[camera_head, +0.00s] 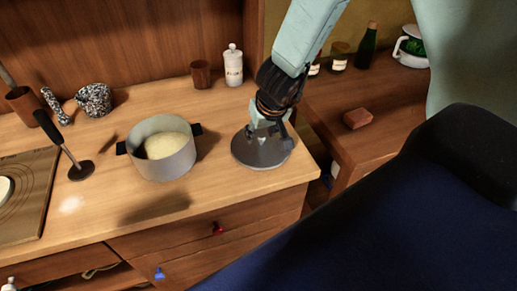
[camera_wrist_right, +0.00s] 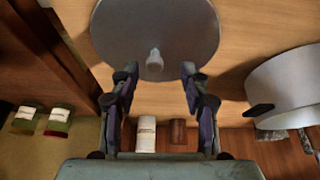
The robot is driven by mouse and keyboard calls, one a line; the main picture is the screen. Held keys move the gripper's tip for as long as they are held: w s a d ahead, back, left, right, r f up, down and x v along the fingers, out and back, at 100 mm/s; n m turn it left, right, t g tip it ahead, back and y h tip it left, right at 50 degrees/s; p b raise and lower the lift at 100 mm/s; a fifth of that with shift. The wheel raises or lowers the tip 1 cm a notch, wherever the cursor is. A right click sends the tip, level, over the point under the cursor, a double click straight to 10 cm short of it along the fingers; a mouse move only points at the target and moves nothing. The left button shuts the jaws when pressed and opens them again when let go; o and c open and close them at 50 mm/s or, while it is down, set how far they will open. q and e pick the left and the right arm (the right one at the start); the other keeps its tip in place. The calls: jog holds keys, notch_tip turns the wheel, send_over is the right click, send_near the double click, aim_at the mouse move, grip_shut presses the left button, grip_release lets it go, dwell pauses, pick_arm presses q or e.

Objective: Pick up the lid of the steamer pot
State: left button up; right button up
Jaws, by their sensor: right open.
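The steamer pot's lid (camera_head: 258,157) is a grey disc lying on the wooden counter, right of the pot. The steamer pot (camera_head: 165,167) is grey with dark handles and holds something pale; its side also shows in the right wrist view (camera_wrist_right: 288,88). My right gripper (camera_head: 268,128) is over the lid from above. In the wrist view the lid (camera_wrist_right: 190,30) has a pale round knob (camera_wrist_right: 154,60). There the right gripper (camera_wrist_right: 158,72) is open, its fingers spread on either side of the knob with gaps. My left gripper is not in view.
A white bottle (camera_head: 233,68) and a brown cup (camera_head: 200,74) stand behind the lid. A gap separates the right counter, which holds a brick-like block (camera_head: 357,118).

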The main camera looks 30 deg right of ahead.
aim_at(261, 141)
jog(key=shift+x, duration=0.85)
jog(key=shift+w+d+f+b, duration=0.1)
jog(key=shift+d+f+b, duration=0.25)
jog(key=shift+d, duration=0.3)
jog(key=shift+a+r, duration=0.15)
jog(key=shift+a, duration=0.35)
jog(key=c, duration=0.3)
jog(key=shift+d, duration=0.35)
jog(key=c, duration=0.6)
jog(key=shift+a, duration=0.2)
grip_shut()
